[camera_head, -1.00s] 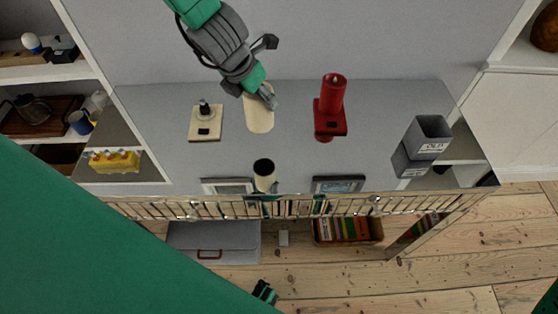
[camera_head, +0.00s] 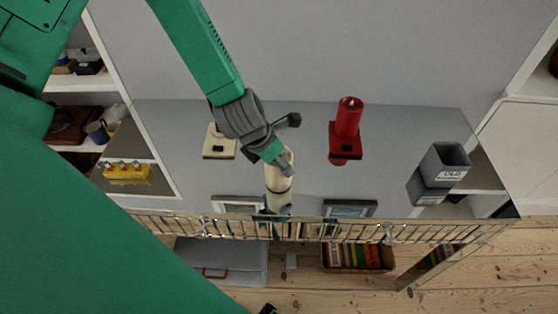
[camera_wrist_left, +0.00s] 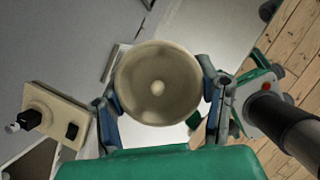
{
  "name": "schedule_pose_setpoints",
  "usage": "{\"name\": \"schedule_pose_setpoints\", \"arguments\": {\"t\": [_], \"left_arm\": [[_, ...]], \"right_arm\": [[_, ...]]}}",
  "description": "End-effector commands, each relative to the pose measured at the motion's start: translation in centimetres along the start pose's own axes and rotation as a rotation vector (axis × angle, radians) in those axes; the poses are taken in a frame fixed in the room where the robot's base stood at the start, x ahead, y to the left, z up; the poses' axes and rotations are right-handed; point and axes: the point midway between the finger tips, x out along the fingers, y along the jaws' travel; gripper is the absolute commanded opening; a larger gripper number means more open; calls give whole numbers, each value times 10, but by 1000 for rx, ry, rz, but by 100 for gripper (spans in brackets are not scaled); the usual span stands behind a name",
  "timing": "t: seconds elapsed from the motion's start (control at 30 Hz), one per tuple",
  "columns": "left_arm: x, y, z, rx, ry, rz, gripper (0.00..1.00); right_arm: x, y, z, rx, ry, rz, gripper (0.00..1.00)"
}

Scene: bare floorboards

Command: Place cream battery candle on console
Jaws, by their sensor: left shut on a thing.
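The cream battery candle (camera_head: 279,180) is an upright cream cylinder above the grey console top (camera_head: 395,150). A dark band shows at its lower end, with what looks like its reflection below. I cannot tell whether it touches the surface. My left gripper (camera_head: 281,163) is shut on the candle near its upper end. In the left wrist view, the candle (camera_wrist_left: 157,83) shows its round top between the two fingers of my left gripper (camera_wrist_left: 160,97).
Two frames (camera_head: 238,204) (camera_head: 349,209) and a railing (camera_head: 420,232) line the front edge.

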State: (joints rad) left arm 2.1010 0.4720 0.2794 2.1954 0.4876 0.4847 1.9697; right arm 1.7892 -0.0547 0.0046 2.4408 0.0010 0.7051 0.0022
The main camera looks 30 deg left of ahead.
Motion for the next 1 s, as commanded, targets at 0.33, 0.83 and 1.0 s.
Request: {"name": "schedule_pose_setpoints", "arguments": {"t": [0.33,0.83,1.0], "left_arm": [[4,0,-1,0,-2,0,23],[-5,0,0,0,-3,1,78],[-37,0,1,0,-5,1,78]], "right_arm": [[1,0,0,0,0,0,40],[-1,0,0,0,0,0,40],[-4,0,0,0,0,0,40]]}}
